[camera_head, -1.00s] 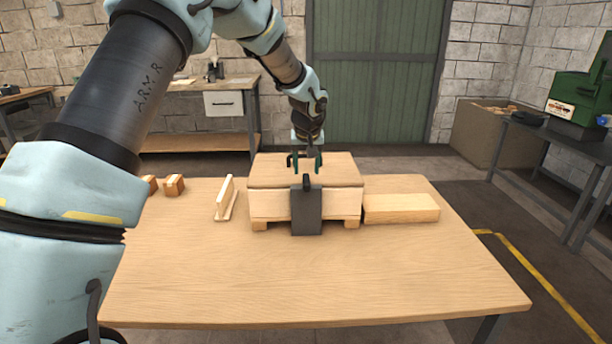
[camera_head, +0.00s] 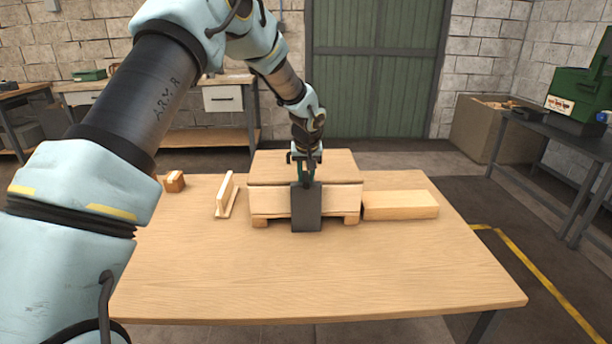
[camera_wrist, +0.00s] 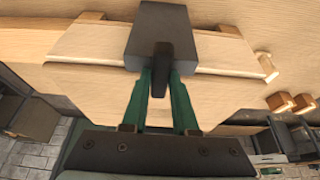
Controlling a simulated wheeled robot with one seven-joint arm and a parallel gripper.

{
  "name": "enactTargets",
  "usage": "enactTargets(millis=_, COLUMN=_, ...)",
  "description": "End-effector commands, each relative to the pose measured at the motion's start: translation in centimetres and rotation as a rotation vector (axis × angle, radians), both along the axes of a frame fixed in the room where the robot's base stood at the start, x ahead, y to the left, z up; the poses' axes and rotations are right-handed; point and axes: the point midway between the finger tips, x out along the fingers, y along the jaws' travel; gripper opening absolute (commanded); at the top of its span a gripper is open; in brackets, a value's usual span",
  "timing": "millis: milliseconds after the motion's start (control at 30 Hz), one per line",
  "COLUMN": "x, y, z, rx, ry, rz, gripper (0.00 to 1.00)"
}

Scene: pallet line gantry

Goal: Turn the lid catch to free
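The lid catch is a small dark tab at the top of a dark grey plate (camera_head: 306,210) on the front of a wooden box (camera_head: 270,204). The box's flat wooden lid (camera_head: 335,168) is down. My gripper (camera_head: 304,178) is low over the box's front edge, at the catch. In the wrist view, the dark catch (camera_wrist: 160,65) stands between the two green fingertips of my gripper (camera_wrist: 160,85), which lie close against its sides. The gripper appears shut on it. The fingers partly hide the catch in the head view.
A pale wooden block (camera_head: 400,205) lies right beside the box. A wooden T-shaped piece (camera_head: 227,196) and a small brown block (camera_head: 174,181) are to the left. The front of the table (camera_head: 320,280) is clear.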

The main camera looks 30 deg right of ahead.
Motion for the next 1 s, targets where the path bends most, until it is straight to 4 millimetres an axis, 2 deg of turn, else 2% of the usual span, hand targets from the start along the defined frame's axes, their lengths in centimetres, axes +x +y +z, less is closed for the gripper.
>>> enactTargets(millis=33, x=0.0, y=0.01, z=0.01, rx=0.0, ry=0.0, rz=0.0, gripper=0.18)
enactTargets(millis=200, x=0.0, y=0.01, z=0.01, rx=0.0, ry=0.0, rz=0.0, gripper=0.0)
enactTargets(millis=667, x=0.02, y=0.05, z=0.04, rx=0.0, ry=0.0, rz=-0.014, gripper=0.0)
enactTargets(millis=1000, x=0.12, y=0.2, z=0.2, rx=-0.001, ry=0.002, rz=-0.181, gripper=0.0)
